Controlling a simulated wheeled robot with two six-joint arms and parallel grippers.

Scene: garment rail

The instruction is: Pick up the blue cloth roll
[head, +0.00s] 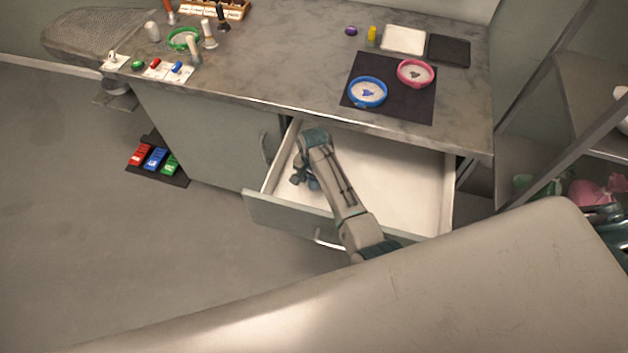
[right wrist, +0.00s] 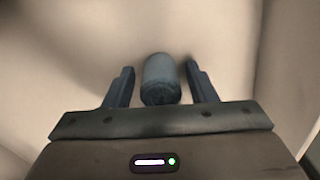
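The blue cloth roll (right wrist: 160,78) is a short grey-blue cylinder on the pale drawer floor in the right wrist view. My right gripper (right wrist: 158,66) is open around it, one finger on each side, with small gaps between roll and fingers. In the head view my right arm reaches into the open drawer (head: 405,185), and the right gripper (head: 304,178) is low at the drawer's left end. I cannot clearly tell the roll from the dark fingers there. My left gripper is not in view.
The marble counter (head: 285,75) overhangs the drawer's back. On it a dark mat (head: 390,108) holds a blue ring (head: 354,101) and a pink ring (head: 402,82). Open shelves stand at the right.

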